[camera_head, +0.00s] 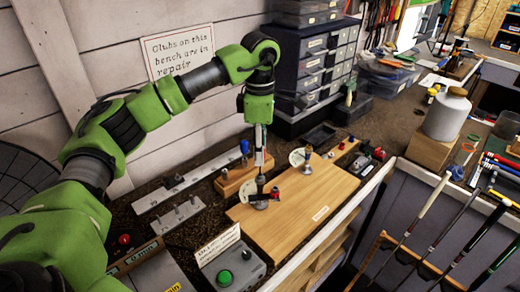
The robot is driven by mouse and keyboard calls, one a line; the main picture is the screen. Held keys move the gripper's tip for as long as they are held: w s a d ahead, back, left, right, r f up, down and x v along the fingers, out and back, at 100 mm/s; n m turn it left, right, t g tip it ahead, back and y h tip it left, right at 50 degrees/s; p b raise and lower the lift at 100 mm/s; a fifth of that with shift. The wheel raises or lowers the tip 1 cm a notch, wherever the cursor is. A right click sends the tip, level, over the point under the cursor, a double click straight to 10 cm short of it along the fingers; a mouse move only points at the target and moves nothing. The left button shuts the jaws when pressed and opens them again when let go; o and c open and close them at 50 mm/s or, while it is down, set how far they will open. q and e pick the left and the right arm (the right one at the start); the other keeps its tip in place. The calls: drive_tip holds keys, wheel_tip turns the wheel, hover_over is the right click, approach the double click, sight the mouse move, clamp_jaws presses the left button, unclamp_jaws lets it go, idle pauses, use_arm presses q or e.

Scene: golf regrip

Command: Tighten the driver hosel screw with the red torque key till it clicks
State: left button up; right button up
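My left gripper (260,163) points straight down over the left part of the wooden board (290,222) on the bench. Its fingers look narrow and close together, but the view is too small to show whether they hold anything. Just below them a small dark upright piece stands on a dark rounded base (260,204), possibly the driver head and hosel. A small red piece (275,192), possibly the torque key, shows right beside it; I cannot tell whether they touch. The hosel screw cannot be made out. My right gripper is not in view.
A blue-handled tool (245,147) stands in a wooden block behind the gripper. Metal racks (180,213) lie left, and a grey box with a green button (226,277) stands in front. Drawers (312,70) rise behind. A white jar (446,115) and clubs (425,215) are right.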

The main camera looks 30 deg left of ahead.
use_arm(q)
drive_tip(key=n, duration=0.5)
drive_tip(key=shift+n, duration=0.3)
drive_tip(key=n, duration=0.5)
drive_tip(key=shift+n, duration=0.4)
clamp_jaws()
drive_tip(key=m, duration=0.3)
drive_tip(key=c, duration=0.5)
unclamp_jaws()
drive_tip(key=shift+m, duration=0.4)
clamp_jaws()
drive_tip(key=shift+r, duration=0.15)
